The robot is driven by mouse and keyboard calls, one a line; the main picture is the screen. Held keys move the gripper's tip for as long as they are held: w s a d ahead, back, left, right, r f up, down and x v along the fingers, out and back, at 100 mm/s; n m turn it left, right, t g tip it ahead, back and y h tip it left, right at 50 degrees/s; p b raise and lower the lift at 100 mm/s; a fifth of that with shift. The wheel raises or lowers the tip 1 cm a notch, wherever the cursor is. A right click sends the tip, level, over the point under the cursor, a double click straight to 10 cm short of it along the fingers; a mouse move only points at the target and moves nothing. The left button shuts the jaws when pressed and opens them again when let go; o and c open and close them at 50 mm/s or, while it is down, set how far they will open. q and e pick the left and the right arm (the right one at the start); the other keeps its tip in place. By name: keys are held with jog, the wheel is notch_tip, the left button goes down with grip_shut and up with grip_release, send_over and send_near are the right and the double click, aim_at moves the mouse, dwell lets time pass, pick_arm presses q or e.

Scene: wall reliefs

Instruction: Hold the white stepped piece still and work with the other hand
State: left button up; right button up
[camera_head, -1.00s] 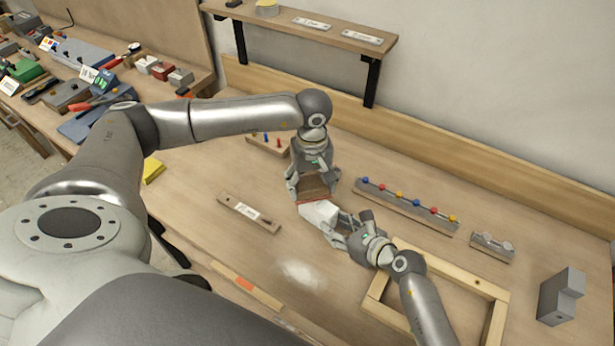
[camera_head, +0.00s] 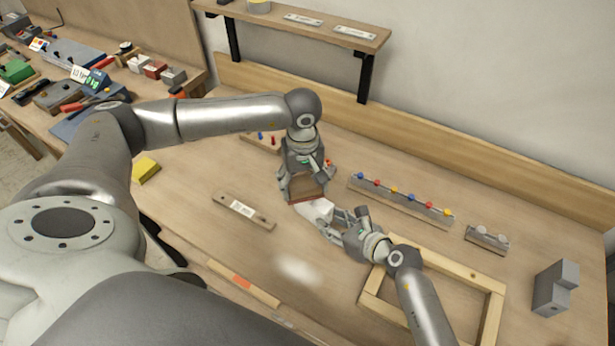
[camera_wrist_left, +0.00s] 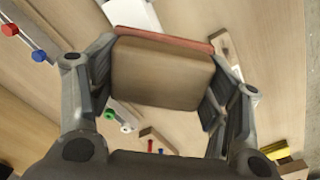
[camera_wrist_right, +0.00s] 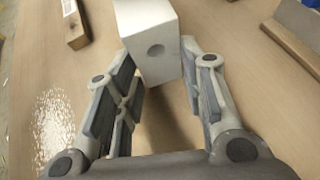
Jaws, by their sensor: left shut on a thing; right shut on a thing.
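My left gripper (camera_head: 305,187) is shut on a brown block with a reddish bottom layer (camera_wrist_left: 162,72), a sanding block by its look. The white stepped piece (camera_head: 317,211) is just in front of and partly under this block in the head view; its steps are hard to make out. My right gripper (camera_head: 336,223) is shut on the white piece from the lower right. The right wrist view shows the piece (camera_wrist_right: 147,25) with a round dimple, between the fingertips. In the left wrist view, the piece (camera_wrist_left: 131,14) lies just beyond the reddish layer. I cannot tell whether block and piece touch.
A white powdery patch (camera_head: 297,270) lies on the bench. A wooden frame (camera_head: 455,267) is at right, a rail with coloured knobs (camera_head: 402,201) behind, a labelled bar (camera_head: 244,210) at left.

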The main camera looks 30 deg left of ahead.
pick_arm(q)
jog(key=shift+s, duration=0.45)
jog(key=shift+w+r, duration=0.1)
jog(key=shift+w, duration=1.65)
jog(key=shift+d, duration=0.1)
jog(key=shift+w, duration=0.1)
jog(key=shift+s+f, duration=0.2)
jog(key=shift+s, duration=0.85)
jog(key=shift+s+f, duration=0.15)
jog(key=shift+s, duration=0.85)
jog(key=shift+w+r, duration=0.15)
jog(key=shift+w, duration=0.8)
pick_arm(e)
jog(key=shift+s+r, duration=0.1)
pick_arm(q)
jog(key=shift+w, duration=0.85)
